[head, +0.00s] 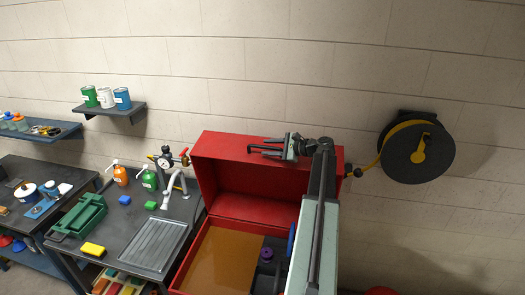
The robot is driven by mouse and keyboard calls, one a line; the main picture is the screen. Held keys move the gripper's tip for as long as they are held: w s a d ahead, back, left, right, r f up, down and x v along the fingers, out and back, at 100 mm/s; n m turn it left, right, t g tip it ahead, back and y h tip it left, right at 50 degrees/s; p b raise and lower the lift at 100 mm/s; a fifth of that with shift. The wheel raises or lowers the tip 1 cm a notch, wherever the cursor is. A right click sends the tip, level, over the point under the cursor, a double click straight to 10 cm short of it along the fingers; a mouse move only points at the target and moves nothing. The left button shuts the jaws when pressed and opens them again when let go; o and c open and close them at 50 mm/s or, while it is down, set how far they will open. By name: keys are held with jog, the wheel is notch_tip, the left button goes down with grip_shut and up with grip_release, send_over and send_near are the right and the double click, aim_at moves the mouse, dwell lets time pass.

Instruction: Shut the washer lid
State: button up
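The washer (186,267) is a red box with an amber-brown surface (222,258) inside. Its red lid (232,181) stands open, raised at the back near the wall. My gripper (257,147) is in front of the lid's upper part in the head view, with its fingers pointing left. The fingers look apart and nothing shows between them. I cannot tell whether the gripper touches the lid. My arm hides the right part of the washer and lid.
A hose reel (418,156) hangs on the wall at right. A purple round part (267,254) sits inside the washer.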

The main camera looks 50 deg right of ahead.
jog(key=shift+x, duration=1.2)
jog(key=shift+s+r, duration=0.1)
grip_shut()
dwell(0.4)
